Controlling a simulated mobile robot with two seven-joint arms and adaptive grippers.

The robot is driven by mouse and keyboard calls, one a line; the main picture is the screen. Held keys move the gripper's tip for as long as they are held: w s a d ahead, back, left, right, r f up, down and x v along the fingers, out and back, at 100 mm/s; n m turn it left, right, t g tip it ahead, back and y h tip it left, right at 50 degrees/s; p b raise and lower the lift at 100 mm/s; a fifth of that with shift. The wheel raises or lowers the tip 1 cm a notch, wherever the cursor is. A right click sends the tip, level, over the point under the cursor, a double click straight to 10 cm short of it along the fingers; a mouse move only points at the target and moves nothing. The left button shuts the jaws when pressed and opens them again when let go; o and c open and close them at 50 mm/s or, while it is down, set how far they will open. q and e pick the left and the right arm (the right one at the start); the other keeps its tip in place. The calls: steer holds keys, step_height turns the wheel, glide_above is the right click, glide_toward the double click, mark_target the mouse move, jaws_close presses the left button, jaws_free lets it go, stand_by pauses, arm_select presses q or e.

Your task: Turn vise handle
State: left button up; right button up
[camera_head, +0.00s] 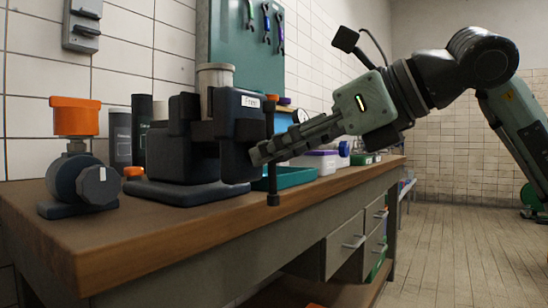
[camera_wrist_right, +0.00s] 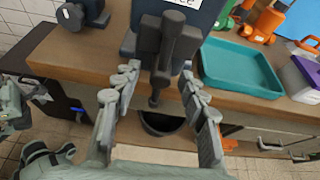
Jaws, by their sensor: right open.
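A dark vise (camera_head: 185,150) stands on the wooden workbench in the head view, with a small label on its upper part. Its handle (camera_head: 273,180) is a dark, roughly upright bar at the vise's right end, with a thick knob at the bottom.
A dark valve with an orange cap (camera_head: 75,115) stands left on the workbench (camera_head: 110,235). A teal tray (camera_wrist_right: 240,68) lies right of the vise in the wrist view. Bottles and boxes stand behind. A dark bucket (camera_wrist_right: 165,122) is below the bench edge.

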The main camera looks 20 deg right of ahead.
steer(key=shift+x, duration=0.8)
jaws_close()
